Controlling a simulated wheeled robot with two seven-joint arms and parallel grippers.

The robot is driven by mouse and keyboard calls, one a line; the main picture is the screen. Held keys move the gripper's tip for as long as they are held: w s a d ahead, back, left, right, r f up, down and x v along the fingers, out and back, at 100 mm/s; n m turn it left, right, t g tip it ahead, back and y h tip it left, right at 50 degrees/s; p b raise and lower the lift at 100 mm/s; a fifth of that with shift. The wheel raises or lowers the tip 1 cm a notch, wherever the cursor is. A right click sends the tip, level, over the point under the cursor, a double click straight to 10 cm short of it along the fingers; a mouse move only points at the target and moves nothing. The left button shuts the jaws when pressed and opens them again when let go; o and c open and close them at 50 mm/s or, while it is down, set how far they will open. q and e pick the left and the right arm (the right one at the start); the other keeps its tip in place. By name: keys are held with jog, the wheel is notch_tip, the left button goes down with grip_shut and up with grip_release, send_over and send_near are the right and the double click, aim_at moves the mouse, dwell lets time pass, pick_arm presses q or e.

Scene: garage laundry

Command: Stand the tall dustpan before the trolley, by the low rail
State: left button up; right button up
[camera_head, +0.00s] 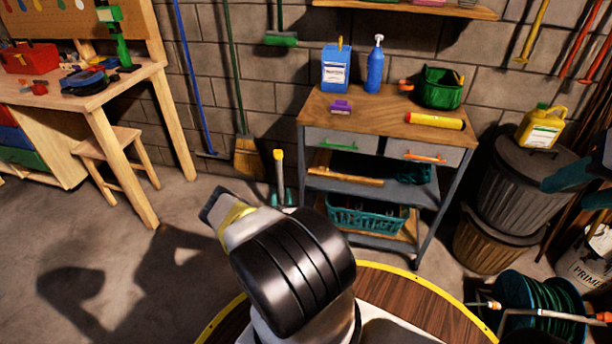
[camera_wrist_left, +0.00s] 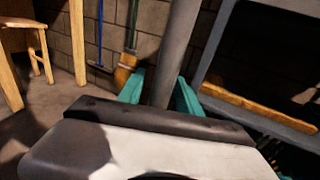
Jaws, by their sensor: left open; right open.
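The tall dustpan shows as an upright grey handle with a yellow top (camera_head: 278,155), just left of the trolley (camera_head: 312,190). Its pan is hidden behind my arm in the head view. In the left wrist view the grey handle (camera_wrist_left: 178,45) passes between the teal fingers of my left gripper (camera_wrist_left: 160,88), which are apart. In the head view, my left gripper (camera_head: 281,194) is mostly hidden by its own arm, with its teal fingertips low around the handle. My right gripper (camera_head: 581,186) is open and empty at the right edge. I cannot make out the low rail.
A broom (camera_head: 247,155) leans on the wall behind. A workbench (camera_head: 88,90) and stool (camera_head: 105,145) stand left; bins (camera_head: 520,190) and a hose reel (camera_head: 540,305) right. Floor at left is clear.

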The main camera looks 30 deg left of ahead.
pick_arm(q)
jog(key=v, duration=1.2)
jog(key=w+d+r+m+t+h, duration=0.25)
jog(key=w+r+m+h, duration=0.2)
jog(key=r, duration=0.25)
jog(key=w+d+r+m+t+h, duration=0.2)
jog(key=w+d+r+m+h, duration=0.25)
jog(key=r, duration=0.25)
jog(key=w+d+r+m+t+h, duration=0.3)
jog(key=w+r+h, duration=0.2)
jog(key=r, duration=0.3)
jog(key=d+r+m+g+h, duration=0.9)
jog(key=d+r+m+h, duration=0.35)
jog(key=d+r, duration=0.3)
jog(key=s+d+r+m+g+y, duration=0.3)
jog(key=s+d+r+m+g, duration=0.85)
jog(key=s+d, duration=0.25)
jog(key=s+a+r+m+t+y, duration=0.2)
jog(key=s+r+m+y, duration=0.2)
jog(key=s, duration=0.4)
jog(key=s+a+r+m+t+y, duration=0.3)
jog(key=s+r+m+y, duration=0.1)
jog(key=s, duration=0.4)
jog(key=shift+a+r+m+y, duration=0.25)
jog(key=shift+r+m+y, duration=0.05)
jog(key=shift+r+y, duration=0.6)
